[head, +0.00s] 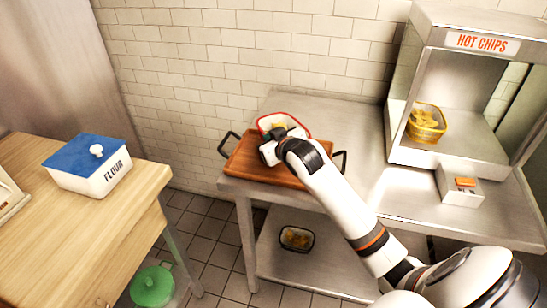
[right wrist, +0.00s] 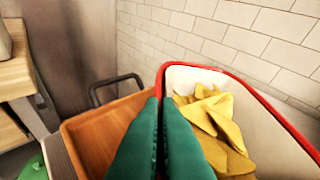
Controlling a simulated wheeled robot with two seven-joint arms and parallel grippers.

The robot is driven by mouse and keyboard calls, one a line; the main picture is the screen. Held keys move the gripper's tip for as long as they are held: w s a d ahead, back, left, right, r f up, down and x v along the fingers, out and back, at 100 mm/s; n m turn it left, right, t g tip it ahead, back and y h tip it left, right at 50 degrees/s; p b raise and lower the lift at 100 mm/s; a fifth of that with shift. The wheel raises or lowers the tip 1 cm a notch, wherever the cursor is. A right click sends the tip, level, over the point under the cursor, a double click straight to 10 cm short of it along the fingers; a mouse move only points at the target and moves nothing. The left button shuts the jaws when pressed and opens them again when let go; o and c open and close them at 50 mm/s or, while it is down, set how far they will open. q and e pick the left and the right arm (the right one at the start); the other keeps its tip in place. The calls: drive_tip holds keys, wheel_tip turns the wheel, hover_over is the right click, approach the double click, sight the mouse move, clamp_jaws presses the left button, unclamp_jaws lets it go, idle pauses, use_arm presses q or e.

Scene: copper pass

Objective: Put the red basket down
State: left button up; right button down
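The red basket (head: 264,121), white inside with a red rim and yellow chips, is over the wooden tray (head: 250,168) on the steel table. It also shows large in the right wrist view (right wrist: 272,125). My right gripper (head: 279,134) is at the basket's near side. In the right wrist view its green fingers (right wrist: 160,125) are close together on the basket's left rim and hide part of the wall. I cannot tell whether the basket's bottom touches the tray. My left gripper is not in view.
A hot chips cabinet (head: 478,42) with a yellow basket (head: 426,132) stands at right. Another chip basket (head: 297,238) is on the lower shelf. A wooden counter (head: 60,230) with a flour box (head: 95,170) is at left. Steel is bare between tray and cabinet.

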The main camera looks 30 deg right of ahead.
drive_tip(key=shift+f, duration=2.7)
drive_tip(key=c, duration=2.1)
unclamp_jaws()
drive_tip(key=shift+f, duration=0.15)
drive_tip(key=o, duration=0.4)
drive_tip(key=shift+s+a+r, duration=0.1)
drive_tip(key=shift+r, duration=0.1)
drive_tip(key=v, duration=1.1)
drive_tip(key=shift+s+r, duration=0.15)
drive_tip(key=shift+s, duration=0.2)
